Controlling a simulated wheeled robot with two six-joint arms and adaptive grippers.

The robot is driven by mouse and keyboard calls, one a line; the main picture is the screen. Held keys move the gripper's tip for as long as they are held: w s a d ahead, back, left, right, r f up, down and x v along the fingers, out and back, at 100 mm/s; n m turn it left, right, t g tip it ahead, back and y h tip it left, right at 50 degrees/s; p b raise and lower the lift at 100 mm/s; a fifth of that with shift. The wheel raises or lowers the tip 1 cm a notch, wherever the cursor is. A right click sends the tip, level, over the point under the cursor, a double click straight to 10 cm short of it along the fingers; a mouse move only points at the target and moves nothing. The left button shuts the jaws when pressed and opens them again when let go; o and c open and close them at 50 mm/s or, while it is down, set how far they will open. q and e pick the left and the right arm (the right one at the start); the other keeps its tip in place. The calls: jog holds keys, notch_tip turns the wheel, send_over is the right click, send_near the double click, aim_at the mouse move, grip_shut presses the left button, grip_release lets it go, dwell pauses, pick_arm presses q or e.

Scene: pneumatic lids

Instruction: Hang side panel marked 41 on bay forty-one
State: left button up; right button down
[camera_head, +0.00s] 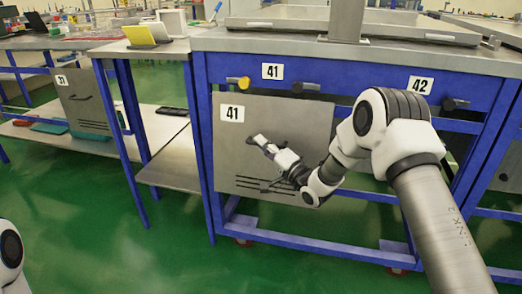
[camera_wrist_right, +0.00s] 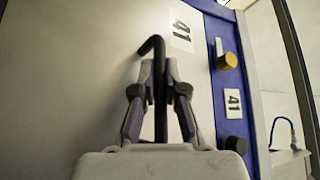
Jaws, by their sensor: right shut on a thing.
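The grey side panel marked 41 (camera_head: 290,118) stands close to upright in front of bay forty-one, under the blue rail with the bay's 41 label (camera_head: 272,71). Its top edge is just below the yellow knob (camera_head: 244,83) and a dark knob (camera_head: 302,87); I cannot tell whether it rests on them. My right gripper (camera_head: 262,143) is at the panel's face, shut on its dark bent handle (camera_wrist_right: 153,44). The panel (camera_wrist_right: 90,70) fills the left of the right wrist view, with the yellow knob (camera_wrist_right: 227,62) beyond its edge. My left gripper is not in view.
The bay marked 42 (camera_head: 420,85) is to the right, partly behind my right arm. A side panel marked 37 (camera_head: 85,98) is on the left bench. A lower shelf (camera_head: 172,165) stands beside the bay. Green floor (camera_head: 90,230) is clear in front on the left.

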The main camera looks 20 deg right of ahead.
aim_at(266, 156)
jog(key=shift+w+d, duration=1.05)
jog(key=shift+w, duration=0.3)
jog(key=shift+f+b, duration=0.65)
jog(key=shift+f, duration=0.2)
jog(key=shift+s+a+f, duration=0.15)
jog(key=shift+f, duration=0.2)
jog(key=c, duration=1.2)
grip_release()
jog(key=shift+f, duration=0.1)
jog(key=shift+o, duration=0.2)
